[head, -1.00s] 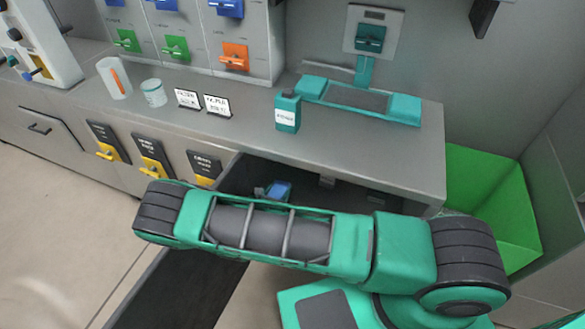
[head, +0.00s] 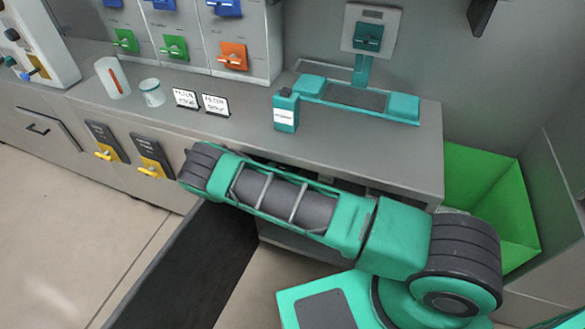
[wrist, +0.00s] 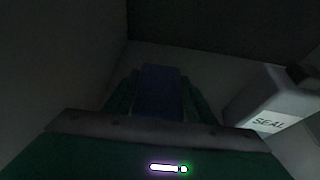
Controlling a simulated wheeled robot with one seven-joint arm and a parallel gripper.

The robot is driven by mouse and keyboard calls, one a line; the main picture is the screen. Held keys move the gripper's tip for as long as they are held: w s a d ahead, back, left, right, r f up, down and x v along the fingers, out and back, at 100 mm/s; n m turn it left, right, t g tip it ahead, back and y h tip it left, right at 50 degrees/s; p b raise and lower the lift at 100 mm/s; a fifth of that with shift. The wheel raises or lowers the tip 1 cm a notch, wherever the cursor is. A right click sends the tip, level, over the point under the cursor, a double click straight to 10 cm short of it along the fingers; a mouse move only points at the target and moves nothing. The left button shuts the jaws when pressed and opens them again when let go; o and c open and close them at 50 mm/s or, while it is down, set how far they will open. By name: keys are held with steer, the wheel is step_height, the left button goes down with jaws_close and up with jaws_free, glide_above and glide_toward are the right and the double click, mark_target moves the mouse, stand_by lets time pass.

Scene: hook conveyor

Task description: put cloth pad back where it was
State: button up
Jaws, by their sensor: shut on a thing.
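A dark blue thing (wrist: 160,88), which looks like the cloth pad, sits between the fingers of my gripper (wrist: 160,76) in the wrist view. My gripper is shut on it. Both are inside a dark space under the counter. In the head view my own arm hides the gripper and the pad. The wrist view is too dark to tell whether the pad touches the floor or a wall there.
A pale container labelled SEAL (wrist: 268,105) stands close on the right in the wrist view. A dark door (head: 195,268) stands open below the counter (head: 330,150). A teal bottle (head: 286,112) and a teal-ended device (head: 355,98) are on top. A green bin (head: 490,195) is at right.

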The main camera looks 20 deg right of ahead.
steer(key=shift+s+a+f, duration=0.1)
steer(key=shift+s+f, duration=0.05)
steer(key=shift+f, duration=1.4)
steer(key=o, duration=1)
steer(key=shift+o, duration=0.2)
steer(key=v, duration=1.2)
